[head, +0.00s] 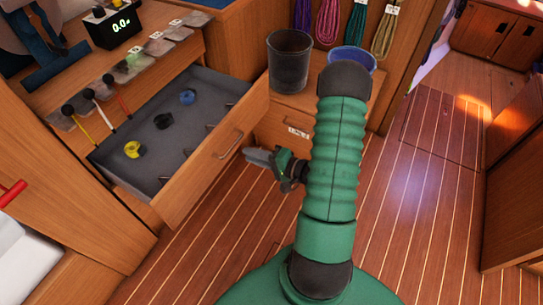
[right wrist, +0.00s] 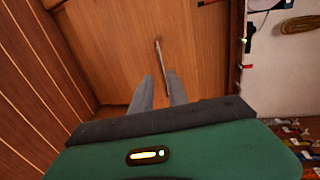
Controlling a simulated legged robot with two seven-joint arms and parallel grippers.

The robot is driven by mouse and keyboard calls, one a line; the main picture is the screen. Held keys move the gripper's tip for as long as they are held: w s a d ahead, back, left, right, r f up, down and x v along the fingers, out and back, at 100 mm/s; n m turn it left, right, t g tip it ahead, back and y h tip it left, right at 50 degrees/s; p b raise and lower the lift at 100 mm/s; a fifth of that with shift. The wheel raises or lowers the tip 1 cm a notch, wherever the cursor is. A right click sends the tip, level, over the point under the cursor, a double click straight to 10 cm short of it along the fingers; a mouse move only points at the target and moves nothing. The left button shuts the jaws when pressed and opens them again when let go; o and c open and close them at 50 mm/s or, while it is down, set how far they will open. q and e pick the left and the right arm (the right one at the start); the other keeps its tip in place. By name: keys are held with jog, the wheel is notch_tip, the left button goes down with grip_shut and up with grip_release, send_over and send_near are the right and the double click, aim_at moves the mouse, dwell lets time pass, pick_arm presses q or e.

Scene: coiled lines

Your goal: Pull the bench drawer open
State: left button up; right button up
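The bench drawer (head: 211,163) stands pulled out from the wooden bench, showing its grey-lined inside. A metal bar handle (head: 231,144) is on its front, and the handle also shows in the right wrist view (right wrist: 161,56). My right gripper (head: 247,154) is just to the right of the handle in the head view. In the right wrist view its two fingers (right wrist: 161,80) are apart, pointing at the drawer front, with the handle's lower end between or just beyond the tips. I cannot tell if they touch it. My left gripper is in neither view.
Yellow (head: 133,149), black (head: 163,121) and blue (head: 187,97) coils lie in the drawer. A dark bin (head: 289,62) and a blue bowl (head: 352,59) stand on the cabinet behind. Coiled lines hang above. The plank floor (head: 400,190) to the right is clear.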

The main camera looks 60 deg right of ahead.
jog(key=p+v, duration=0.1)
jog(key=v, duration=0.7)
jog(key=shift+p, duration=0.4)
jog(key=shift+s+d, duration=0.1)
jog(key=shift+s, duration=0.1)
